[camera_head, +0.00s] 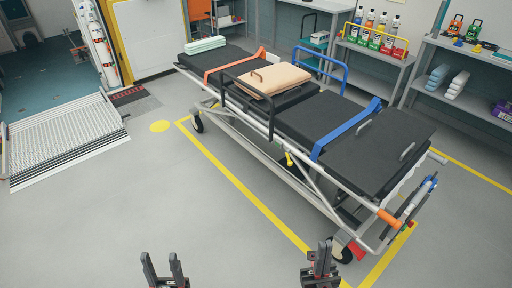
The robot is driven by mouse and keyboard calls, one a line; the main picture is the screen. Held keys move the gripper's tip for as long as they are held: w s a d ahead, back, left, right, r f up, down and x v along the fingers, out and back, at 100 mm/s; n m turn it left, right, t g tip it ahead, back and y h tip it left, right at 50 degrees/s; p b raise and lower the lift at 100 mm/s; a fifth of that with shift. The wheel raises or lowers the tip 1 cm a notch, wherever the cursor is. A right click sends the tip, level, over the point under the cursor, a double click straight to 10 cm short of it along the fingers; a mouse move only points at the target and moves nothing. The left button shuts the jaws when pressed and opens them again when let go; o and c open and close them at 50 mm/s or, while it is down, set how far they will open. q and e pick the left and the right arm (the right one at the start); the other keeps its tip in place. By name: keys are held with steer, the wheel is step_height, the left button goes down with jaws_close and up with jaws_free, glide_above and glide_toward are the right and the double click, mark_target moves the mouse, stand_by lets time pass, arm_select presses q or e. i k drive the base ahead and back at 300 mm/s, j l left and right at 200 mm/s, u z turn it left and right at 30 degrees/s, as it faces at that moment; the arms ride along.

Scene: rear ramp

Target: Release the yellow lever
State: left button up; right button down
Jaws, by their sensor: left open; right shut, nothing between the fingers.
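A stretcher (345,135) with a black mattress stands on wheels in the middle and right of the head view. A small yellow lever (289,158) sits on its near side, below the side rail. My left gripper (164,268) is at the bottom edge, open and empty, well apart from the stretcher. My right gripper (321,262) is at the bottom, shut and empty, in front of the stretcher's near wheel and well below the lever in the picture. Neither gripper touches the lever.
An orange grip (389,218) and a red pedal (357,250) are at the stretcher's near end. Shelves (462,92) line the right. A metal ramp (65,136) is at left. Floor between ramp and stretcher is clear.

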mark_target(290, 163)
steer(key=i+l+u, duration=0.1)
steer(key=i+u, duration=0.35)
steer(key=i, duration=0.55)
